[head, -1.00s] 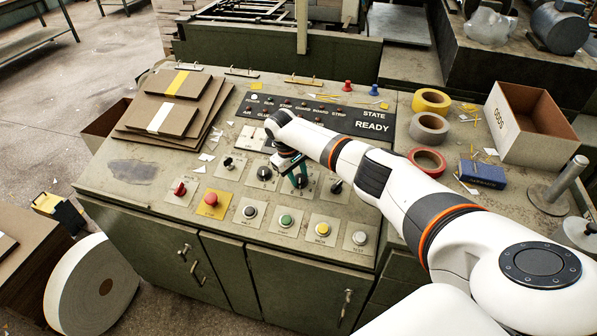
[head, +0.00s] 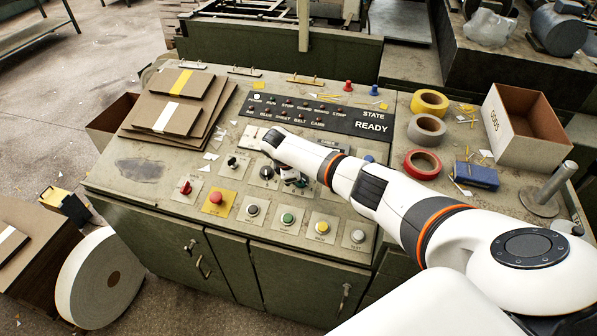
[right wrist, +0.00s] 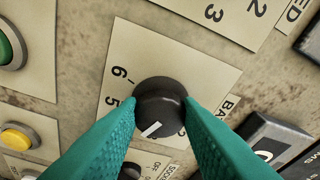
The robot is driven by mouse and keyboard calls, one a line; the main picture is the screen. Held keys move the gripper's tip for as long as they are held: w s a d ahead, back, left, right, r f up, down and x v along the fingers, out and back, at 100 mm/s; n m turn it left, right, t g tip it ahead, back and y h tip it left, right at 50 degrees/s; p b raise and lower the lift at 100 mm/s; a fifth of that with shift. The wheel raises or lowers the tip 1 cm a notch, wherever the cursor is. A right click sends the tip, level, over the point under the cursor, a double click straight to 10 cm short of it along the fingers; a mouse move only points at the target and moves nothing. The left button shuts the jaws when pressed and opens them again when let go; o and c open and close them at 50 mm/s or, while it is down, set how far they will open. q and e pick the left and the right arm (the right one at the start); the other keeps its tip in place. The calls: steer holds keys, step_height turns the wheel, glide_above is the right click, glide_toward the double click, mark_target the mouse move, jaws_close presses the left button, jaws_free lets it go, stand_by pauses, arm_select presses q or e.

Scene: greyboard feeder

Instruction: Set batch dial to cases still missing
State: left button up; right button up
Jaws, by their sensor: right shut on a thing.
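My right gripper (right wrist: 160,118) is shut on a black round dial knob (right wrist: 158,92), one teal finger on each side of it. The knob sits on a cream label plate (right wrist: 120,72) with a 5 and a 6 on its left and letters beginning "BA" on its right, partly hidden. The knob's white pointer line shows at its lower edge in the right wrist view; the number it faces is hidden. In the head view my right gripper (head: 298,183) is down at the control panel and covers this knob. My left gripper is not in view.
A status strip (head: 320,116) reads READY. Other dials, a red button (head: 215,198), a green button (head: 288,217) and yellow and grey buttons lie close by. Cardboard sheets (head: 180,115) lie left, tape rolls (head: 426,130) and an open box (head: 527,125) right. A small display (right wrist: 265,153) shows 0.

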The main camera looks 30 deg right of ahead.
steer(key=n+t+p, duration=0.1)
steer(key=n+p, duration=0.1)
steer(key=n, duration=0.2)
steer(key=shift+a+r, duration=0.1)
steer(key=shift+r, duration=0.05)
steer(key=shift+s+n+p, duration=0.1)
steer(key=shift+n+p, duration=0.3)
steer(key=shift+n, duration=0.9)
steer(key=shift+t, duration=0.3)
steer(key=o, duration=1)
steer(key=shift+c, duration=0.2)
steer(key=v, duration=1.2)
steer(key=shift+b, duration=0.4)
